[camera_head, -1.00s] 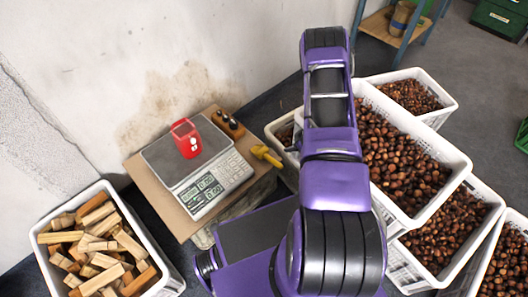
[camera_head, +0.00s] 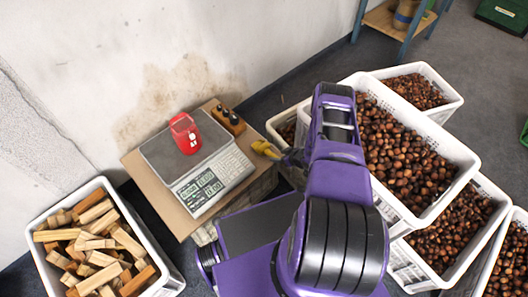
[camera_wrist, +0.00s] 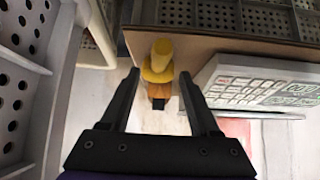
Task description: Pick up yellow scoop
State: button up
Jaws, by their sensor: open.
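The yellow scoop (camera_head: 264,149) lies at the right edge of the wooden board beside the scale. In the wrist view the yellow scoop (camera_wrist: 159,58) shows between my two dark fingers, with its rounded yellow end pointing up the picture. My gripper (camera_wrist: 160,76) is open, with one finger on each side of the scoop and a gap visible on both sides. In the head view my arm hides part of my gripper, and its dark tip shows close to the right of the scoop.
A scale (camera_head: 210,184) bearing a red bag (camera_head: 185,134) stands on the board (camera_head: 152,188). Weights sit in a wooden block (camera_head: 229,121) behind the scoop. Chestnut crates (camera_head: 462,164) crowd the right. A crate of wood pieces (camera_head: 169,277) stands at left.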

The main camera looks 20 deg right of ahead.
aim_at(272, 154)
jog(key=shift+w+b+x, duration=0.2)
jog(key=shift+b+x, duration=0.6)
jog(key=shift+x, duration=2.3)
jog(key=shift+r, duration=0.25)
grip_shut()
